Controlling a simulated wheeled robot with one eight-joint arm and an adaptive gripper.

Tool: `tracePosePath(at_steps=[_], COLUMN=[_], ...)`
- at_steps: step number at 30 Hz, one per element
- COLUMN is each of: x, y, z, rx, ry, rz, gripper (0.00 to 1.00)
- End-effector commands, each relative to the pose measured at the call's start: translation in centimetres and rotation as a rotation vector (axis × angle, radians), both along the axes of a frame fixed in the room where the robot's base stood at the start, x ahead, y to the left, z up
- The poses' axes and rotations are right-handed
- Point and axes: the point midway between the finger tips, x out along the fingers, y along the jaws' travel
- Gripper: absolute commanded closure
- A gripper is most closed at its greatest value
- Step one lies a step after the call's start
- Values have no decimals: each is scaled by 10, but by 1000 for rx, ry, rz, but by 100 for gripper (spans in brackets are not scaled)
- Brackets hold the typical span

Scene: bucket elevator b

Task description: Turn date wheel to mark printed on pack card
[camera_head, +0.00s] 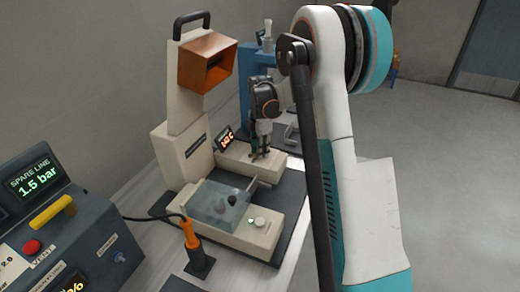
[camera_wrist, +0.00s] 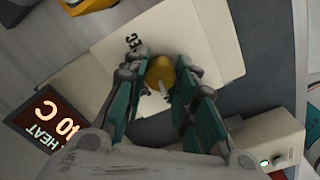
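The date wheel appears as a round brass-yellow knob (camera_wrist: 161,70) with a white pointer, on a cream housing (camera_wrist: 98,52) in the wrist view. The pointer slants toward the picture's bottom. Dark lettering, seemingly "DEC", shows at the knob's upper left; other lettering below is partly hidden by my fingers. My gripper (camera_wrist: 164,62) has one finger on each side of the knob, very close to it; I cannot tell whether they touch. In the head view my gripper (camera_head: 259,154) points down onto the cream housing (camera_head: 240,160), hiding the knob. I cannot make out a pack card.
A lit "HEAT" display (camera_wrist: 45,118) stands beside the housing. The cream press (camera_head: 190,110) with an orange hood (camera_head: 206,64) rises at its left. A clear cover (camera_head: 218,203), an orange-handled tool (camera_head: 190,232) and a dark control box (camera_head: 70,235) are nearer.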

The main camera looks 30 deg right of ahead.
Motion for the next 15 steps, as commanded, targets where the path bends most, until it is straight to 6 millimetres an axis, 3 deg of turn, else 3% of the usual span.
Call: tracePosePath(at_steps=[8, 15], x=[0, 0], y=[0, 0], z=[0, 1], rx=[0, -1], ry=[0, 0], rz=[-25, -146], gripper=[98, 98])
